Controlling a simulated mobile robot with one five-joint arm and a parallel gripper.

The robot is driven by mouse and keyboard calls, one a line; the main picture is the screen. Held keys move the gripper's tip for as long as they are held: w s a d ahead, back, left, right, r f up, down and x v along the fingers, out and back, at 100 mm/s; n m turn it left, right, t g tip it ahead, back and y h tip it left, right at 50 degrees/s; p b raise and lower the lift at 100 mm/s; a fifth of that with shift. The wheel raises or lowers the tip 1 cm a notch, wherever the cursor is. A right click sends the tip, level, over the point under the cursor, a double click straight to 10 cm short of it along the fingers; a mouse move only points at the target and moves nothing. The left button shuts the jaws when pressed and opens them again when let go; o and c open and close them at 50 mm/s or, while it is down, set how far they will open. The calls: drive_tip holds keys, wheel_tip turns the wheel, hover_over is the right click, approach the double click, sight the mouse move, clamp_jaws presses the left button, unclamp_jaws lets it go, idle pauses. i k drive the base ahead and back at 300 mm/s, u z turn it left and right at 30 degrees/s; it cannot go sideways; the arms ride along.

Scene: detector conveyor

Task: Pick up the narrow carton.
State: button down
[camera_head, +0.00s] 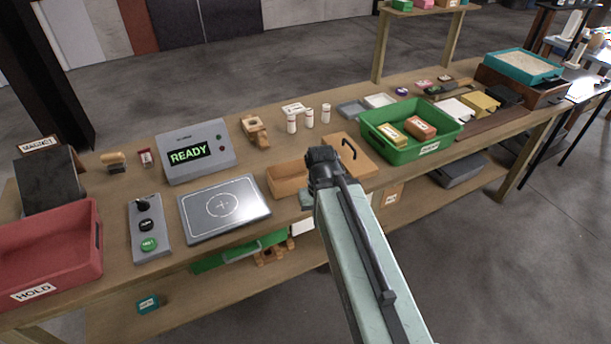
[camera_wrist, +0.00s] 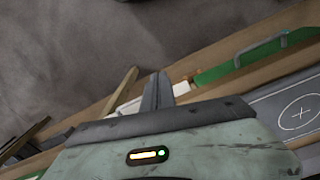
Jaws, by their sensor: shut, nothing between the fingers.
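A yellow carton (camera_head: 391,135) and a reddish-brown carton (camera_head: 420,127) lie side by side in the green bin (camera_head: 379,151) on the bench. The yellow one looks slimmer, but I cannot tell for sure which is the narrow carton. My gripper (camera_head: 322,156) is in front of the open wooden box (camera_head: 287,181), to the left of the green bin and apart from it. In the wrist view its fingers (camera_wrist: 157,91) are together with nothing between them. No carton from the bin shows in the wrist view.
A red HOLD bin (camera_head: 55,240), a button panel (camera_head: 148,228), a grey plate (camera_head: 224,209) and a READY display (camera_head: 195,152) stand left. Several white bottles (camera_head: 309,118) stand behind my gripper. A teal-rimmed tray (camera_head: 523,67) is far right. A lower shelf runs under the bench.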

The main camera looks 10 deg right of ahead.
sight(284, 178)
drive_tip(key=u, duration=3.9)
drive_tip(key=k, duration=0.9)
drive_tip(key=z, duration=1.3)
drive_tip(key=i, duration=1)
drive_tip(key=u, duration=0.05)
